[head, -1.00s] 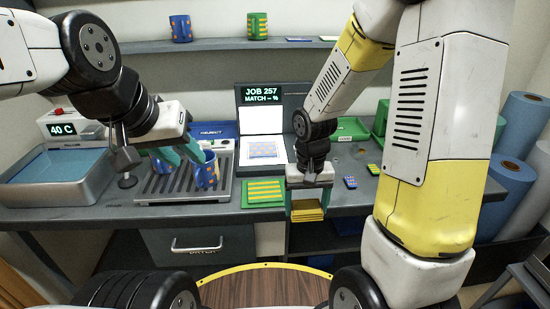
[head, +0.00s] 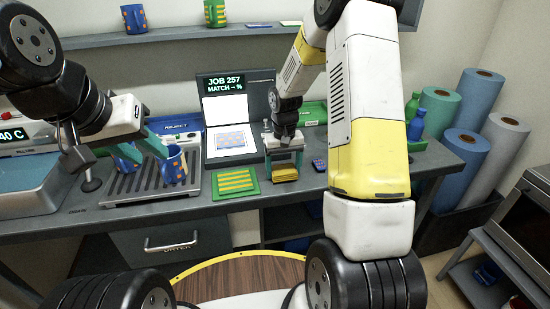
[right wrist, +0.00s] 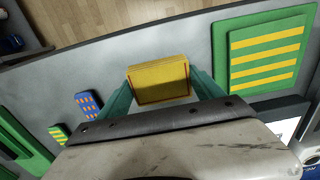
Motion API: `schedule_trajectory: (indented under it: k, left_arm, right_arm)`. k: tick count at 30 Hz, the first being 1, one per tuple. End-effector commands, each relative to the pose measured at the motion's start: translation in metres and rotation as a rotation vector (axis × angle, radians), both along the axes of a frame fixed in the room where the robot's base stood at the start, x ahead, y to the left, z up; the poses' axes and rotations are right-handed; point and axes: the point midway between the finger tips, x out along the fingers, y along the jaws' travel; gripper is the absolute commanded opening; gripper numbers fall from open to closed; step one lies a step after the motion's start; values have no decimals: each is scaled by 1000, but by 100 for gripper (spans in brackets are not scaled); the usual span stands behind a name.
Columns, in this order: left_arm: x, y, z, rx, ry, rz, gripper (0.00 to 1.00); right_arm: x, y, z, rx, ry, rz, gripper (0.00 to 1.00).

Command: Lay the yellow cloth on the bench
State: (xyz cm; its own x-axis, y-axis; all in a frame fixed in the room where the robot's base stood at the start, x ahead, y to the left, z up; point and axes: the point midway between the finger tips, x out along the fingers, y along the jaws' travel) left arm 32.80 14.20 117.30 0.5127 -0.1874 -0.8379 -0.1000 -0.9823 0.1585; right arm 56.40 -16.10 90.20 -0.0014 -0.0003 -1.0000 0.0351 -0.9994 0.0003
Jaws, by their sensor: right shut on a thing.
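The yellow cloth (head: 296,191) is a small folded pad. My right gripper (head: 286,166) is shut on it and holds it at the bench's (head: 227,203) front edge; I cannot tell whether it touches the bench. In the right wrist view, the cloth (right wrist: 158,84) sits between the green fingers, over the grey bench top (right wrist: 110,75). My left gripper (head: 151,153) has its teal fingers apart beside a blue mug with orange spots (head: 176,167) on the slatted tray (head: 113,196).
A green mat with yellow stripes (head: 236,182) lies left of the cloth. A small blue spotted block (right wrist: 88,103) lies on the other side. A screen unit (head: 233,112) stands behind. A water basin (head: 25,188) is at far left. Bare bench top lies around the cloth.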

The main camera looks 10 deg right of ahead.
Motion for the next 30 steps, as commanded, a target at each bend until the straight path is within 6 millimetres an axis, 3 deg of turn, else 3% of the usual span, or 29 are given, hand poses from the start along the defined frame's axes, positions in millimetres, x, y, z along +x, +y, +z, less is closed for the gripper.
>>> schedule_trajectory:
  k: [12, 13, 16, 26, 30]
  left_arm:
    - [0, 0, 0, 0, 0, 0, 36]
    - [0, 0, 0, 0, 0, 0, 36]
    - [0, 0, 0, 0, 0, 0, 36]
    - [0, 0, 0, 0, 0, 0, 36]
    - [0, 0, 0, 0, 0, 0, 36]
  right_arm:
    - [0, 0, -10, 0, 0, -1, 38]
    - [0, 0, -10, 0, -1, -1, 80]
    - [0, 0, -10, 0, -1, -1, 98]
    - [0, 0, -8, 0, -2, -1, 98]
    - [1, 0, 6, 0, -6, -1, 98]
